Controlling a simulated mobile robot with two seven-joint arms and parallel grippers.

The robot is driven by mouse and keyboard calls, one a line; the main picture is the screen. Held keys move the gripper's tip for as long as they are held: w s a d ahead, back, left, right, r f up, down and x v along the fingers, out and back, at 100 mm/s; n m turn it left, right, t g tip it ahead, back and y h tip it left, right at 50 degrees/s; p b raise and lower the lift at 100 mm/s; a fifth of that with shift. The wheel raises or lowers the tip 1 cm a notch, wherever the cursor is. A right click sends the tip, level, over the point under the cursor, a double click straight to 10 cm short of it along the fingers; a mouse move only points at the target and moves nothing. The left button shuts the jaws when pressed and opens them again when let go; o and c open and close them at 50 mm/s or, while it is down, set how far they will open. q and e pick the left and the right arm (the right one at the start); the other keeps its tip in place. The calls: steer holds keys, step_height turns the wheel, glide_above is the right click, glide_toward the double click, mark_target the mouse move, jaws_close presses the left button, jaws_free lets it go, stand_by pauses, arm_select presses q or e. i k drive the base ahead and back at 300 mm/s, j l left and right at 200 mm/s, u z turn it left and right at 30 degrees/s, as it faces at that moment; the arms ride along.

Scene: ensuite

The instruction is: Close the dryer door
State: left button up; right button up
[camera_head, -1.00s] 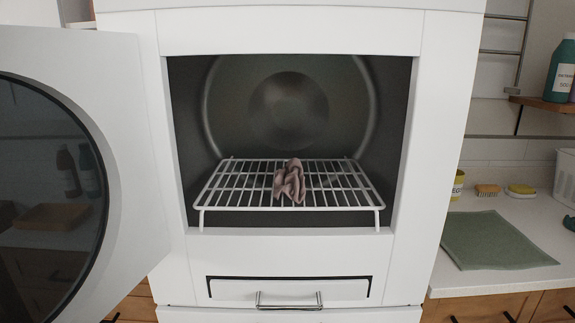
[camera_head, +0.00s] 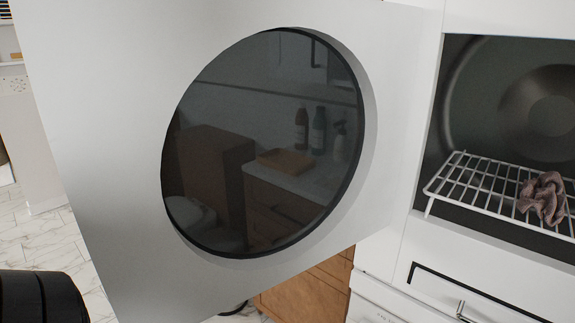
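The dryer door (camera_head: 110,130) stands wide open in the head view, swung out to the left of the dryer. It is white with a large round dark window (camera_head: 265,145). The white dryer (camera_head: 400,255) is at the right, with its dark drum opening partly cut off by the picture edge. Inside it a white wire rack (camera_head: 475,185) carries a crumpled pinkish-brown cloth (camera_head: 543,198). A black rounded part, probably of my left arm, shows at the bottom left corner. Neither gripper's fingers are in view.
A drawer front with a metal handle (camera_head: 480,312) is below the dryer opening. A wooden cabinet (camera_head: 310,292) is beneath the door. Marble-patterned floor (camera_head: 45,245) is clear at the left, near shelves at the far left edge.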

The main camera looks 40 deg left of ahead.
mark_target(208, 156)
steer(key=k+j+z, duration=0.15)
steer(key=j, duration=0.25)
steer(key=k+j+z, duration=0.15)
steer(key=j, duration=0.25)
steer(key=k+j+z, duration=0.15)
steer(key=j, duration=0.25)
steer(key=k+j+z, duration=0.15)
steer(key=j+z, duration=0.15)
steer(key=j, duration=0.4)
steer(key=k+j+z, duration=0.15)
steer(key=j, duration=0.4)
